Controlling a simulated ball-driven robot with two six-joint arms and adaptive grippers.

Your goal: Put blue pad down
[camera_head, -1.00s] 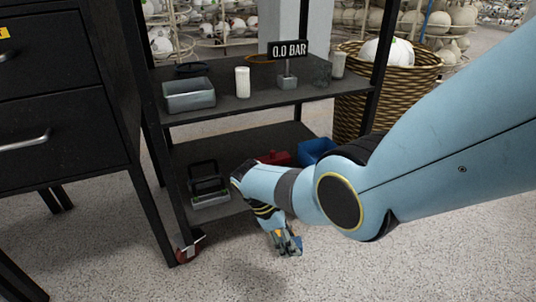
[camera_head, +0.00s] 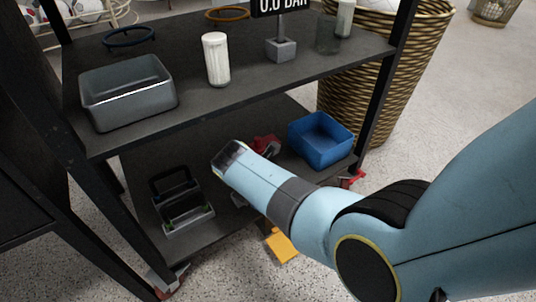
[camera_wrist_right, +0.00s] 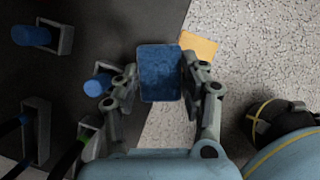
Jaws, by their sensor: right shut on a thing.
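The blue pad (camera_wrist_right: 160,73) is a dark blue, rounded rectangle in the middle of the right wrist view. My right gripper (camera_wrist_right: 160,82) is shut on it, with one finger on each side. From that camera the pad overlaps the edge of the dark lower shelf and the pale speckled floor. Its height above them cannot be told. In the head view my right arm reaches in from the right over the lower shelf (camera_head: 137,160), and hides the gripper and the pad. My left gripper is in neither current view.
On the lower shelf stand a grey holder with black handles (camera_head: 185,212), a red object (camera_head: 264,146) and a blue bin (camera_head: 320,140). A flat orange piece (camera_head: 282,246) shows near the shelf's front edge. The upper shelf (camera_head: 240,92) overhangs at the back. Floor lies in front.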

